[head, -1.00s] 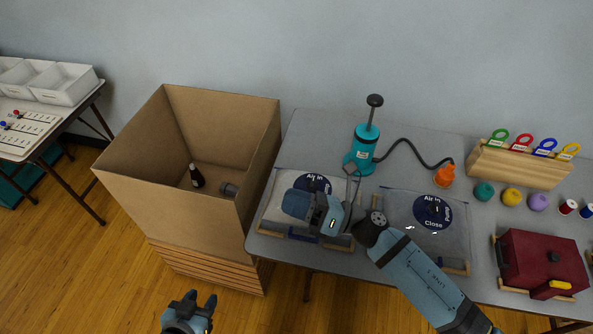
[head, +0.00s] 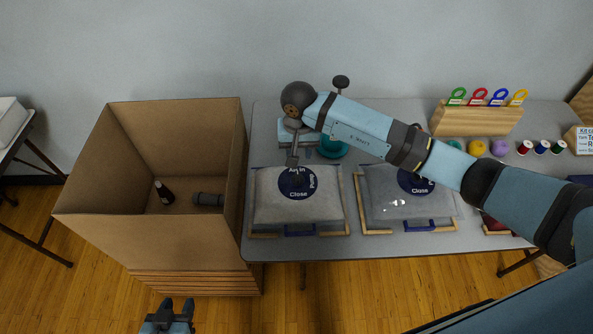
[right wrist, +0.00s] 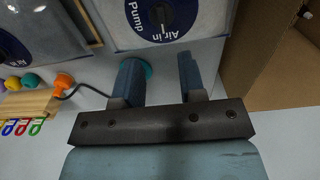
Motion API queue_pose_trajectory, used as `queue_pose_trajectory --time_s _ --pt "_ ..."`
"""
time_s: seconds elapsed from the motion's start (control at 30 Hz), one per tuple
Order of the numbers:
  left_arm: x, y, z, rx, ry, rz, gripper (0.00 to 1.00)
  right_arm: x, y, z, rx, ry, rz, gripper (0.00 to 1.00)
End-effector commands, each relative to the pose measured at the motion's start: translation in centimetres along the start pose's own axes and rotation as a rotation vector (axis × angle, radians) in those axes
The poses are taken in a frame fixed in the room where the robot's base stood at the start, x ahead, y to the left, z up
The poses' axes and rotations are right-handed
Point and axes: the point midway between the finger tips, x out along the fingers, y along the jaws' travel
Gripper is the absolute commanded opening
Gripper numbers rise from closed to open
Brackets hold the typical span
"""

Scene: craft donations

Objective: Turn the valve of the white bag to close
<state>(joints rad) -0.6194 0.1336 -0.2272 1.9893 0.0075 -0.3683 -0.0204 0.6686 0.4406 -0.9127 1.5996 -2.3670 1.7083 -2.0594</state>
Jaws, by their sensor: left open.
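The white bag (head: 268,205) lies flat in a wooden frame on the grey table, left of a similar grey bag (head: 385,208). Its round blue dial (head: 297,192) reads "Air in", "Pump" and "Close". The dial and its dark valve knob (right wrist: 162,14) show at the top of the right wrist view. My right gripper (head: 293,160) is at the bag's back edge, by the dial. In the right wrist view its fingers (right wrist: 160,62) are apart with nothing between them, and the knob appears beyond the tips. My left gripper (head: 170,308) is open and empty, low before the box.
A large open cardboard box (head: 85,205) with a dark bottle (head: 164,192) and a grey cylinder (head: 207,199) stands left of the table. A teal pump (head: 332,149) is behind my right arm. A wooden rack (head: 478,120) with coloured rings stands back right, near balls and spools.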

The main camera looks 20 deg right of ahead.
Motion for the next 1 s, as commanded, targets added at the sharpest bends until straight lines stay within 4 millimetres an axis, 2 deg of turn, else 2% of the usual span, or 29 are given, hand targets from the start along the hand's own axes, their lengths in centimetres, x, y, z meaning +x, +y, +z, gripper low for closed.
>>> queue_pose_trajectory --time_s 0.3,0.5,0.9,0.93,1.0 --pt "-0.9 -0.4 -1.2 0.002 0.001 -0.01 0.43 6.6 -0.1 0.2 0.003 -0.006 -0.003 0.37" --pt "-1.1 -0.5 -1.4 0.002 0.0 -0.012 0.43 9.2 -0.1 0.1 0.002 -0.004 -0.003 0.37" --pt "-1.2 -0.4 -1.4 0.0 -0.001 -0.012 0.43 10.1 -0.1 0.1 0.001 -0.001 -0.004 0.37" --pt "-1.2 -0.4 -1.4 0.0 -0.001 -0.012 0.43 10.0 -0.1 0.1 0.001 -0.001 -0.004 0.33" --pt "-1.2 -0.4 -1.3 0.0 -0.001 -0.012 0.43 10.0 -0.1 0.1 0.001 -0.001 -0.003 0.17"
